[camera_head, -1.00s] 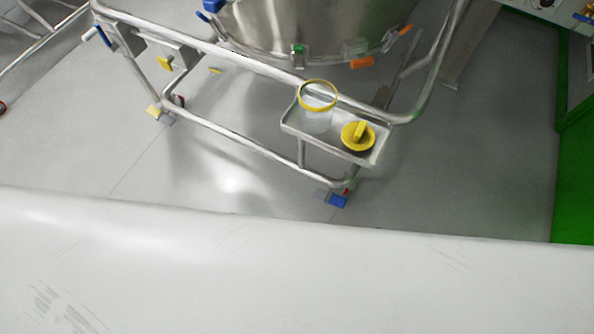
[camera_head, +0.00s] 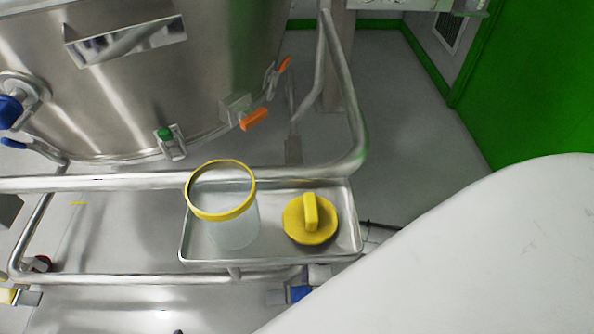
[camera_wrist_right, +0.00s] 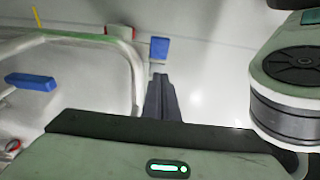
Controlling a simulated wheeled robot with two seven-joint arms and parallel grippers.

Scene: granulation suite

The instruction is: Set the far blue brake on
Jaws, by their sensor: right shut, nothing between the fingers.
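In the head view a blue brake pedal (camera_head: 300,293) shows low beside a caster, under the steel frame and partly hidden by a large white part of my own body. In the right wrist view a blue pedal (camera_wrist_right: 160,48) lies just beyond my right gripper (camera_wrist_right: 162,78), next to a red-and-grey caster part (camera_wrist_right: 122,32). The gripper's dark fingers are together and empty, pointing at this pedal. A small gap seems to show; contact is hard to judge. Another blue piece (camera_wrist_right: 30,82) is at the left. I cannot tell whether any brake is on. My left gripper is not in view.
A steel tray (camera_head: 346,222) on the frame holds a clear, yellow-rimmed jar (camera_head: 232,232) and a yellow knobbed lid (camera_head: 310,222). A steel vessel (camera_head: 150,85) stands behind the frame rail (camera_head: 130,180). A yellow pedal (camera_head: 8,296) is at lower left. Floor is clear toward the green wall.

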